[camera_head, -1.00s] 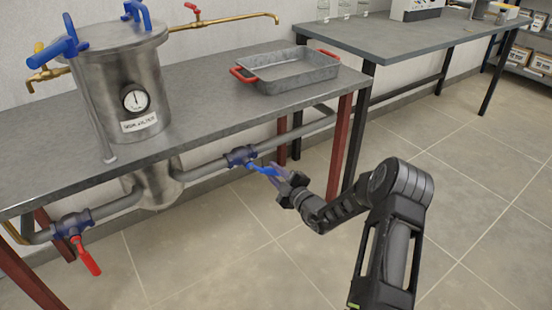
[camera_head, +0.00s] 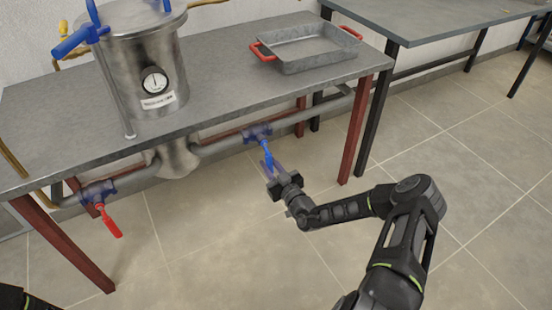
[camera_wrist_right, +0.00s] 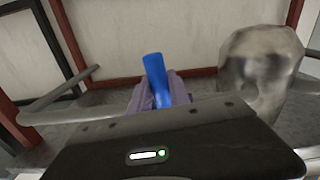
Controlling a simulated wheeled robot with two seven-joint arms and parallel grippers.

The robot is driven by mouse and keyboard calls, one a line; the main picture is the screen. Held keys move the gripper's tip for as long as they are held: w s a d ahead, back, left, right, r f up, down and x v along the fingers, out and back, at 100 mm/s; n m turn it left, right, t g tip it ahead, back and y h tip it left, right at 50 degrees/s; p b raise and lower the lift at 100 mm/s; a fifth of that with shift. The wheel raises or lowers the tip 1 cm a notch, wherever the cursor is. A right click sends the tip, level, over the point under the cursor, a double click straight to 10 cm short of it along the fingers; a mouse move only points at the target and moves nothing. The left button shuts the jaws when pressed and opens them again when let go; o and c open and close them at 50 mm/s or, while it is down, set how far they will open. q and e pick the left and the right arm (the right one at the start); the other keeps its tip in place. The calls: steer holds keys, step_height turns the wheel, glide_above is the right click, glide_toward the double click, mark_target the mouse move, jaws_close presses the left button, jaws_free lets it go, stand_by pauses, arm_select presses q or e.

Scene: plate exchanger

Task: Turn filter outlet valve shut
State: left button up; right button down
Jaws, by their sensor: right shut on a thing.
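The valve with the blue lever (camera_head: 266,152) sits on the grey pipe under the table, right of the filter vessel (camera_head: 145,65). Its dark blue body (camera_head: 257,133) is on the pipe. The lever points outward and down, across the pipe. My right gripper (camera_head: 271,168) is shut on the lever's outer part. In the right wrist view the blue lever (camera_wrist_right: 155,78) stands between the two fingers, its end sticking out past them. Another valve with a red lever (camera_head: 109,221) is on the pipe at left. My left gripper is out of view.
A metal tray with red handles (camera_head: 310,45) stands on the table (camera_head: 220,85). A red table leg (camera_head: 353,130) is right of my right gripper. The tiled floor (camera_head: 220,235) in front is clear.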

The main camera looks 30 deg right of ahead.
steer(key=shift+a+m, duration=0.55)
steer(key=shift+m, duration=0.05)
steer(key=shift+f, duration=0.1)
steer(key=c, duration=1.2)
jaws_free()
steer(key=s+p, duration=0.2)
steer(key=s, duration=0.5)
steer(key=shift+s, duration=0.4)
steer(key=shift+a, duration=0.1)
